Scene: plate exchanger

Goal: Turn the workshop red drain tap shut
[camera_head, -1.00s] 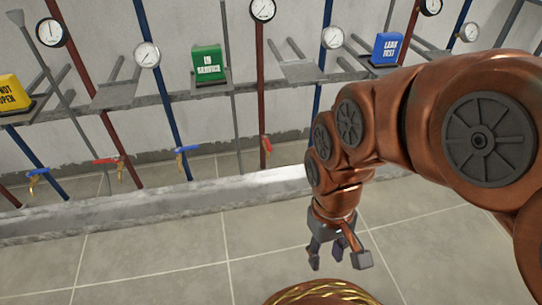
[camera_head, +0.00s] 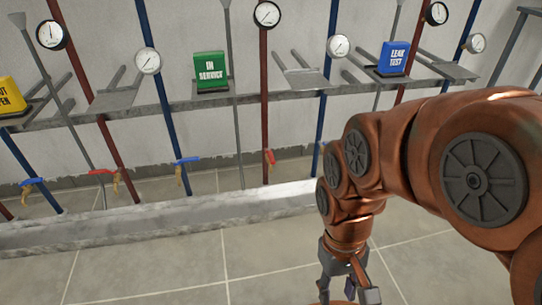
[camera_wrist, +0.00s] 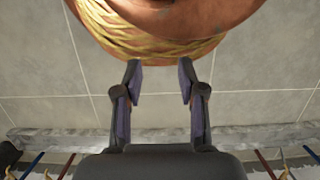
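Two red-handled taps show in the head view, one on the left (camera_head: 101,172) and one on the middle red pipe (camera_head: 269,158). The left one's handle lies roughly level across its pipe, while the middle one's handle hangs steeply along its pipe. I cannot tell which is the workshop drain tap. My gripper (camera_wrist: 160,75) is open and empty in the wrist view, fingers apart. In the head view it hangs low right of centre, pointing down, well away from the taps and partly cut off by the bottom edge.
A pale kerb (camera_head: 150,216) runs along the floor below the pipes. Shelves above hold a green "IN SERVICE" sign (camera_head: 210,70) and a blue "LEAK TEST" sign (camera_head: 394,57). The tiled floor before the kerb is clear.

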